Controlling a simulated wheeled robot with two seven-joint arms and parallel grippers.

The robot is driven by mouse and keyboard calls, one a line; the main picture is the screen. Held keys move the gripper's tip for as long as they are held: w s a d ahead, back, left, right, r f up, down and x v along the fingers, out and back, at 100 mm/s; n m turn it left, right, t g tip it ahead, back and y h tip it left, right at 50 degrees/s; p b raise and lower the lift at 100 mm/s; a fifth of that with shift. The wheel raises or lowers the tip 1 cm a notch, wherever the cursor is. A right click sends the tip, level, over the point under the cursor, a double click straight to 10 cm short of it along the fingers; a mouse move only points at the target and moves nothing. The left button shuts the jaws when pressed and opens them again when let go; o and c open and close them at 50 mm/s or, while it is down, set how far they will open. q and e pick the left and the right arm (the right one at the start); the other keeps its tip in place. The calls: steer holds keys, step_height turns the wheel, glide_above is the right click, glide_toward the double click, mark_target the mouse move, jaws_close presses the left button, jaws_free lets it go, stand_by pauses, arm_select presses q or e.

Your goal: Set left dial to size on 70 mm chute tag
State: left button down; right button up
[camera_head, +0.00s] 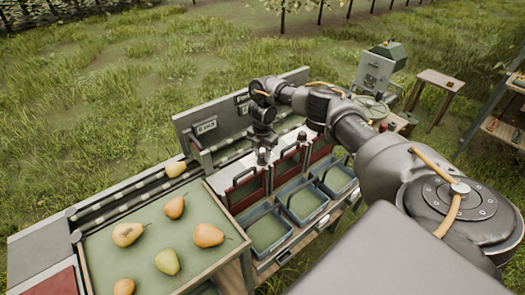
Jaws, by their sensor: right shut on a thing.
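My right arm reaches in from the right, and its gripper (262,148) points down at the sorting bench. It is shut on the small pale knob of the left dial (262,158), above the red gates. The dial's scale is hidden or too small to read. A second knob (302,136) stands to its right, free. A pale chute tag (206,127) with dark writing is on the grey back board (225,118). Its size cannot be read with certainty. Another tag (243,109) is partly behind my arm. My left gripper is not in view.
A green tray (145,262) with several pears stands at the left front. One pear (175,168) lies by the roller lane. Red gates (246,191) and blue-grey bins (265,232) line the bench. A wooden stool (440,79) and a green-topped machine (378,70) stand behind on grass.

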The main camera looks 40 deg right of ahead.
mark_target(263, 155)
steer(key=m+p, duration=0.2)
steer(key=m, duration=0.3)
steer(key=shift+d+r+m+p, duration=0.1)
steer(key=shift+r+m+p, duration=0.05)
steer(key=shift+m+p, duration=0.2)
steer(key=shift+m, duration=0.25)
steer(key=o, duration=1)
steer(key=shift+c, duration=0.2)
steer(key=shift+w+r, duration=0.1)
steer(key=shift+r, duration=0.25)
step_height(263, 155, up, 10)
steer(key=p, duration=0.2)
steer(key=shift+p, duration=0.35)
